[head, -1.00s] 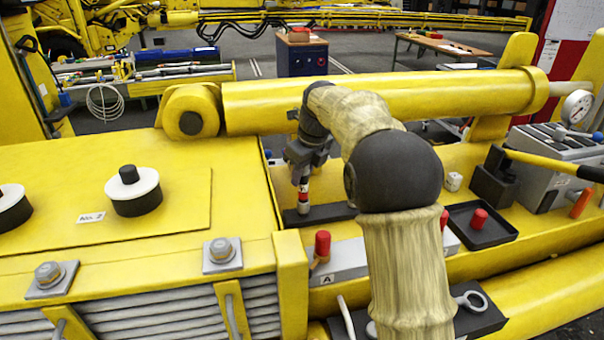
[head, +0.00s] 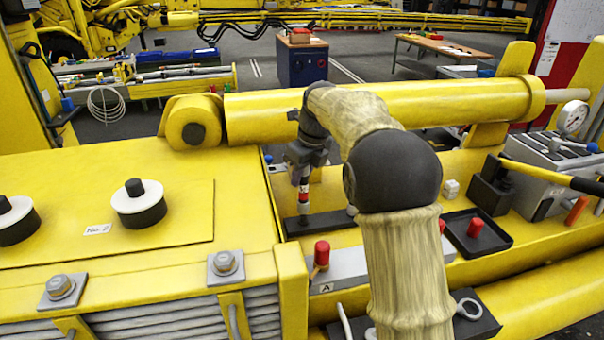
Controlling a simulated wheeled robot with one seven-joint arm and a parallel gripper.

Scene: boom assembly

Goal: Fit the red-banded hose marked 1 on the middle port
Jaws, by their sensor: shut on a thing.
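My gripper (head: 305,160) points down and is shut on a short upright hose (head: 303,196) with red and white bands. The mark on it is too small to read. The hose's lower end is over or at a dark flat tray (head: 326,218); I cannot tell whether it touches. A grey port block (head: 343,272) labelled A lies nearer, with a red cap (head: 321,252) at its left end. My arm hides the block's middle, including any middle port. Another red cap (head: 442,222) shows just right of my arm.
A black tray (head: 497,246) holding a red cap (head: 475,223) lies to the right. A big yellow cylinder (head: 450,98) runs behind my gripper. A grey valve unit (head: 540,178) with levers stands at right. A black plate with a ring (head: 468,304) is in front.

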